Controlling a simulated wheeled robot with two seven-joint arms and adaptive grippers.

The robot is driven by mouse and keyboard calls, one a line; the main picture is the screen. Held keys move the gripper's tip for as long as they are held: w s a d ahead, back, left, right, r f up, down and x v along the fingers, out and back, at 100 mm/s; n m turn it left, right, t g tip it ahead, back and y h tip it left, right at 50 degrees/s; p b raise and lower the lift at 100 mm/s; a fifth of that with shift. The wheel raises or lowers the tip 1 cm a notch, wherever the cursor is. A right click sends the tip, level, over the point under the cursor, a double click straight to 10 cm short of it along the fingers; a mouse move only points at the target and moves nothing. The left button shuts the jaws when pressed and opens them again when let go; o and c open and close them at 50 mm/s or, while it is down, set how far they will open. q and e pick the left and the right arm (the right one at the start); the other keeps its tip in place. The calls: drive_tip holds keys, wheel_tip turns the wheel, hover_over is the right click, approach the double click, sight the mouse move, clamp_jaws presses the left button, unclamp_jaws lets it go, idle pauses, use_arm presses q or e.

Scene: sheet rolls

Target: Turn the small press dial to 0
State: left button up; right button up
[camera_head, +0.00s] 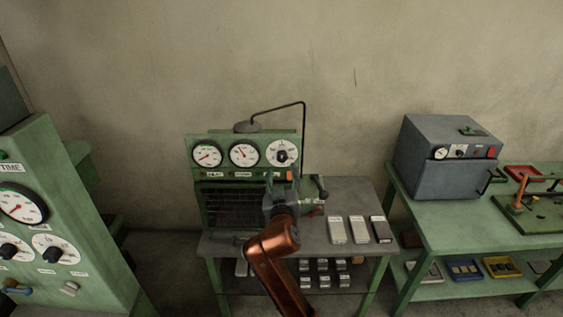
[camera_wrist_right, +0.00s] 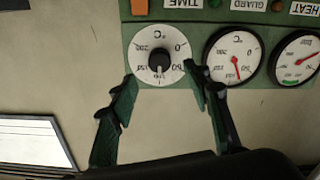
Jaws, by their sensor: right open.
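The small press (camera_head: 194,170) is a green panel unit on the grey-topped bench. Its dial (camera_head: 281,153) is a white disc with a black knob at the right end of its gauge row. In the wrist view the dial (camera_wrist_right: 149,39) appears upside down, with the 0 at its upper right. The white mark on the knob points down there, towards the bottom numbers. My right gripper (camera_head: 284,178) is just below and in front of the dial. My left gripper is not in view.
Two gauges (camera_head: 244,153) sit left of the dial. A lamp (camera_head: 247,127) on a bent black rod stands above. Metal blocks (camera_head: 359,229) lie on the bench at right. A larger green machine (camera_head: 60,215) with dials stands left, and a grey oven (camera_head: 445,160) right.

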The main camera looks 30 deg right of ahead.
sight(282, 159)
drive_tip(key=x, duration=0.6)
drive_tip(key=shift+w+d, duration=0.2)
drive_tip(key=shift+w, duration=0.15)
drive_tip(key=shift+w+d, duration=0.15)
drive_tip(key=shift+w, duration=0.15)
drive_tip(key=shift+c, duration=0.3)
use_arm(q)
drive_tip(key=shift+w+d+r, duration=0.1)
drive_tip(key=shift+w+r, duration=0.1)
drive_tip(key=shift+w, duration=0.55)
use_arm(e)
drive_tip(key=c, duration=1.1)
